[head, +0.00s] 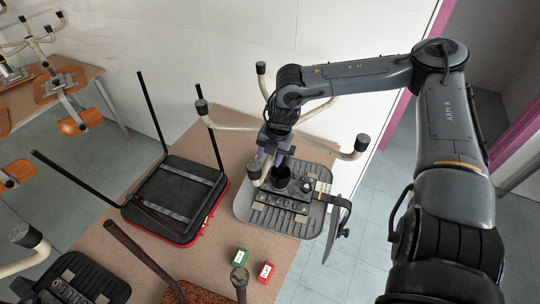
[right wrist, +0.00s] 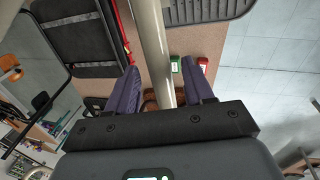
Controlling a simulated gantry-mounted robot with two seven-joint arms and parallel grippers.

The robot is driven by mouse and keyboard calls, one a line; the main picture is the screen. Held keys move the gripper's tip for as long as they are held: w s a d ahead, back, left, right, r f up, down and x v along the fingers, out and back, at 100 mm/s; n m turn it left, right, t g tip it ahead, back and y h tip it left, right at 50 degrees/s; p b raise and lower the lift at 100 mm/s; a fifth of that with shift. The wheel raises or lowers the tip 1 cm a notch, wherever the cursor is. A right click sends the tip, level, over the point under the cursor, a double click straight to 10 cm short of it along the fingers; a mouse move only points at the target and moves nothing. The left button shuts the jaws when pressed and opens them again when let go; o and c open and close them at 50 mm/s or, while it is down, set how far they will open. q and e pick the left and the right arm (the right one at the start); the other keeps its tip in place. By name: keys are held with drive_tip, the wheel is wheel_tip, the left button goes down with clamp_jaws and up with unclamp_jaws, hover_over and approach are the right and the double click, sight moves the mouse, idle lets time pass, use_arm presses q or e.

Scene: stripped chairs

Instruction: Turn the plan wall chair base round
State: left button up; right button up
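A chair base with beige tubular legs and black end caps (head: 323,153) stands legs-up on a grey ribbed seat plate (head: 262,215) on the table. I take it for the plan wall chair base; no label confirms this. My right gripper (head: 262,155) is low at its legs, near the central column. In the right wrist view, a beige leg (right wrist: 150,35) passes between the two purple fingers of my right gripper (right wrist: 161,68), with a gap on each side. The fingers look open. Whether the leg lies between the tips or below them is unclear. My left gripper is out of view.
A black four-legged chair frame (head: 180,172) with a red edge lies upturned on the brown table (head: 120,250) to the left. A green block (head: 241,257) and a red block (head: 265,273) lie in front. More chair parts crowd the near edge. A white wall stands behind.

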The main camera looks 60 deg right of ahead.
idle(0.3)
drive_tip(key=shift+s+r, duration=0.1)
drive_tip(key=shift+r, duration=0.75)
wheel_tip(320, 180, up, 9)
drive_tip(key=s, duration=0.2)
drive_tip(key=shift+d+b, duration=0.15)
drive_tip(key=shift+b, duration=0.15)
